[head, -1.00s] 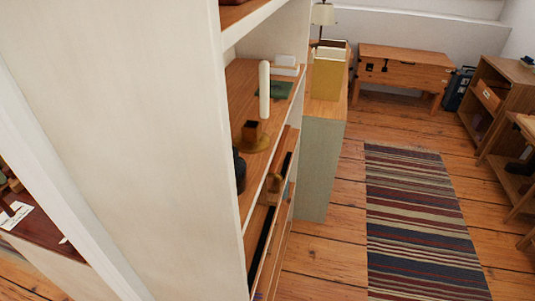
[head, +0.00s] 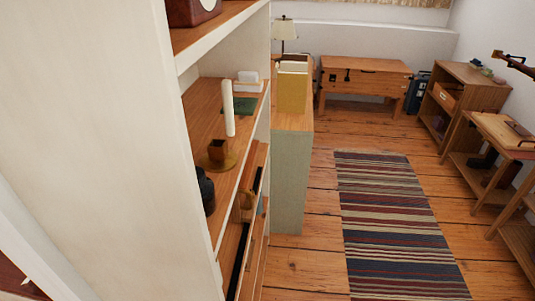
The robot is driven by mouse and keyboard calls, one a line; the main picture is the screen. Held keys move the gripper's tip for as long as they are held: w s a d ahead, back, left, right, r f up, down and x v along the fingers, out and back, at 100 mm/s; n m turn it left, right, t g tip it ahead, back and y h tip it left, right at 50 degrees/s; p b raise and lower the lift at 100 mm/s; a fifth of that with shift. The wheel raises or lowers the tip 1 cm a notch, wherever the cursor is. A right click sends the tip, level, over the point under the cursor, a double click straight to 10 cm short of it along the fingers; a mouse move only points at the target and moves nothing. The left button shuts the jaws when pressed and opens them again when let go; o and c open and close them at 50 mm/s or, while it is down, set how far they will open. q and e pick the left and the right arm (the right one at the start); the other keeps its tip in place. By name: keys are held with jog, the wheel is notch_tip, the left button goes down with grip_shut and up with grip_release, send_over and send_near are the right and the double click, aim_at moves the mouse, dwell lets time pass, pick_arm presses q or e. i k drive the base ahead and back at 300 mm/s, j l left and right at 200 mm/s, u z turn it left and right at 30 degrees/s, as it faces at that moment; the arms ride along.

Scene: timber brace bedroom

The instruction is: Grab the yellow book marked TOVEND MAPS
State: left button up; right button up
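I cannot make out a yellow book marked TOVEND MAPS. A mustard-yellow upright object (head: 293,93) stands on the green-sided cabinet (head: 290,185) beyond the shelf unit. It looks like a box or file holder, and no lettering can be read on it. Neither of my grippers is in the head view.
A tall white shelf unit (head: 110,120) fills the left side. Wooden floor with a striped rug (head: 395,220) lies open at right. A wooden chest (head: 365,78) stands at the back.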

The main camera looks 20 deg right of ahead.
aim_at(292, 89)
jog(key=z, duration=0.85)
jog(key=i+l+z, duration=0.1)
jog(key=z, duration=0.3)
jog(key=i+l+z, duration=0.1)
jog(key=z, duration=0.3)
jog(key=i+l+z, duration=0.15)
jog(key=z, duration=0.2)
jog(key=i+l+z, duration=0.1)
jog(key=z, duration=0.3)
jog(key=i+j+u, duration=0.15)
jog(key=i+u, duration=0.2)
jog(key=i, duration=0.15)
jog(key=i+u, duration=0.4)
jog(key=i+l+u, duration=0.1)
jog(key=i+u, duration=0.25)
jog(key=i, duration=0.95)
jog(key=i+l+u, duration=0.15)
jog(key=i, duration=1.3)
jog(key=i+u, duration=0.15)
jog(key=i, duration=0.45)
jog(key=i+l+u, duration=0.2)
jog(key=i, duration=0.35)
jog(key=i+l+u, duration=0.15)
jog(key=i, duration=0.4)
